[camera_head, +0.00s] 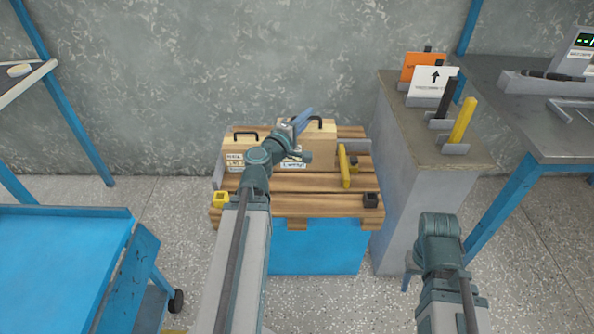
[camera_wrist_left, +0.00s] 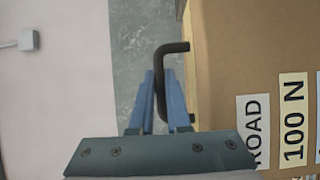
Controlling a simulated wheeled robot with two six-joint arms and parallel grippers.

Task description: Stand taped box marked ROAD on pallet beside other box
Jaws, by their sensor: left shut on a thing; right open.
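The tan box marked ROAD (camera_wrist_left: 230,70) shows its ROAD and 100 N labels in the left wrist view. In the head view this box (camera_head: 325,150) is upright at the back of the wooden pallet (camera_head: 310,205). My left gripper (camera_head: 304,118) is shut on its dark handle (camera_wrist_left: 162,85), between the blue fingers. The other box (camera_head: 232,146), with a black handle and small labels, stands to its left on the pallet. My left wrist hides the area between the boxes, so I cannot tell whether they touch. My right gripper (camera_head: 408,272) is low at the right, empty, mostly hidden by its wrist.
A yellow clamp-like piece (camera_head: 344,166) stands right of the boxes, and a black block (camera_head: 370,200) sits at the pallet's front right corner. A grey pedestal (camera_head: 405,180) with upright cards is close on the right. A blue cart (camera_head: 60,260) is at left.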

